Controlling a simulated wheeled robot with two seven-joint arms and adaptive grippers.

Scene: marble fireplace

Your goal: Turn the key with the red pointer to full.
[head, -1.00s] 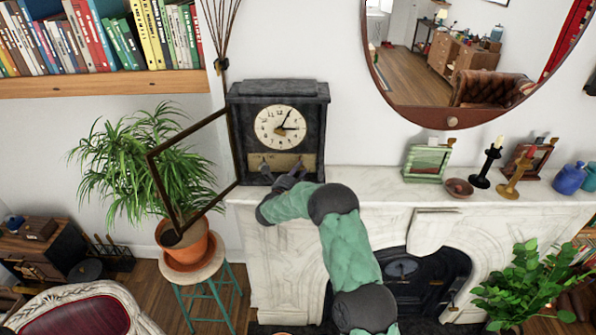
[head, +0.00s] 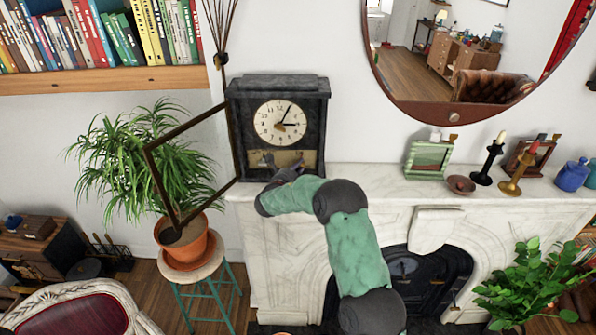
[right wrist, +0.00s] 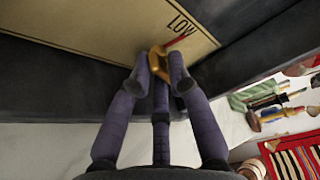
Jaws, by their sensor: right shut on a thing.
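The black mantel clock (head: 238,118) stands on the left end of the marble mantel, with its glazed door frame (head: 165,200) swung open to the left. A brass-coloured panel (head: 297,158) is below its dial. My right gripper (head: 283,172) reaches the panel, partly hidden by my wrist. In the right wrist view, its fingers (right wrist: 160,68) are shut on the gold key (right wrist: 157,62). The red pointer (right wrist: 179,40) points up and right, close below the word LOW on the panel (right wrist: 110,25). The rest of the scale is not readable. My left gripper is not in view.
The white marble mantel (head: 375,185) is clear just right of the clock. Farther right stand a green picture frame (head: 427,160), a small bowl (head: 461,184) and candlesticks (head: 487,165). A potted plant (head: 185,250) on a stool is at the left, near the open door frame.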

